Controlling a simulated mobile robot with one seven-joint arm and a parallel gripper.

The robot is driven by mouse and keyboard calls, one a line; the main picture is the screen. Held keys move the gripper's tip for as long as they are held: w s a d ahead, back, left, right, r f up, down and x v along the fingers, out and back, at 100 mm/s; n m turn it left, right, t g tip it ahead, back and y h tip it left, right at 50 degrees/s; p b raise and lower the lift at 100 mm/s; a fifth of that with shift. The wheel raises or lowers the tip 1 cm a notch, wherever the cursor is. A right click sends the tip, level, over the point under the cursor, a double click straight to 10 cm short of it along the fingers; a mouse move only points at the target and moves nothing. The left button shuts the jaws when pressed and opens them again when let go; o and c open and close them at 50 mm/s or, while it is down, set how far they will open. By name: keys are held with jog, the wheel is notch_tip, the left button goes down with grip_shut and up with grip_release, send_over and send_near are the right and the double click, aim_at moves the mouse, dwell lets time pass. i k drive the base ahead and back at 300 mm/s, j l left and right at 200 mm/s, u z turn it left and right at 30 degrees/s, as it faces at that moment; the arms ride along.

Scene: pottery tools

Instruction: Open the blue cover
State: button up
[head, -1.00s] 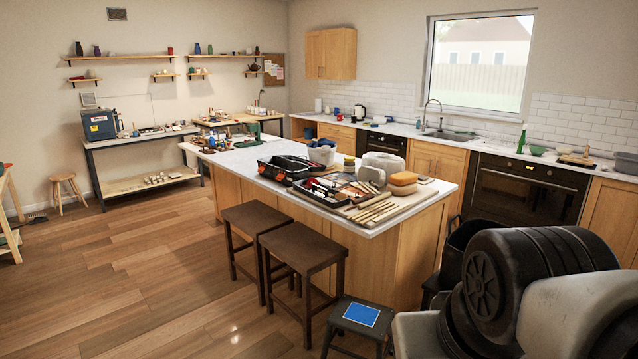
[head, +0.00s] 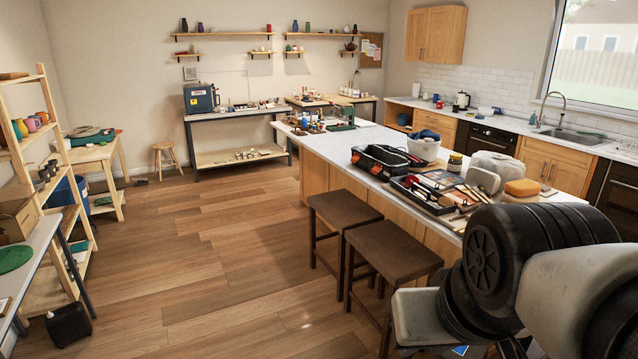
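A blue box-shaped unit (head: 201,98), which looks like a small kiln, stands on the left end of a dark-framed workbench against the back wall. It is the clearest match for the blue cover, and its front looks closed, though it is too small to be sure. My arm fills the lower right corner, far from the blue unit. My gripper is not in view.
A long island (head: 345,150) with tools and two dark stools (head: 362,215) runs along the right. Wooden shelving (head: 40,150) and a small table (head: 95,158) line the left. A small stool (head: 166,157) stands before the back wall. The wooden floor (head: 205,250) between is clear.

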aim_at(440, 178)
jog(key=i+u, duration=0.5)
jog(key=i, duration=1)
jog(key=i+z, duration=0.15)
jog(key=i, duration=0.35)
jog(key=i+j+z, duration=0.2)
jog(key=i, duration=0.3)
jog(key=i+j+z, duration=0.15)
jog(key=i, duration=0.3)
jog(key=i+z, duration=0.15)
jog(key=z, duration=0.25)
jog(key=i+z, duration=0.15)
jog(key=z, duration=0.3)
jog(key=i+z, duration=0.15)
jog(key=z, duration=0.25)
jog(key=i+j+z, duration=0.1)
jog(key=z, duration=0.3)
jog(key=i+j+z, duration=0.25)
jog(key=z, duration=0.25)
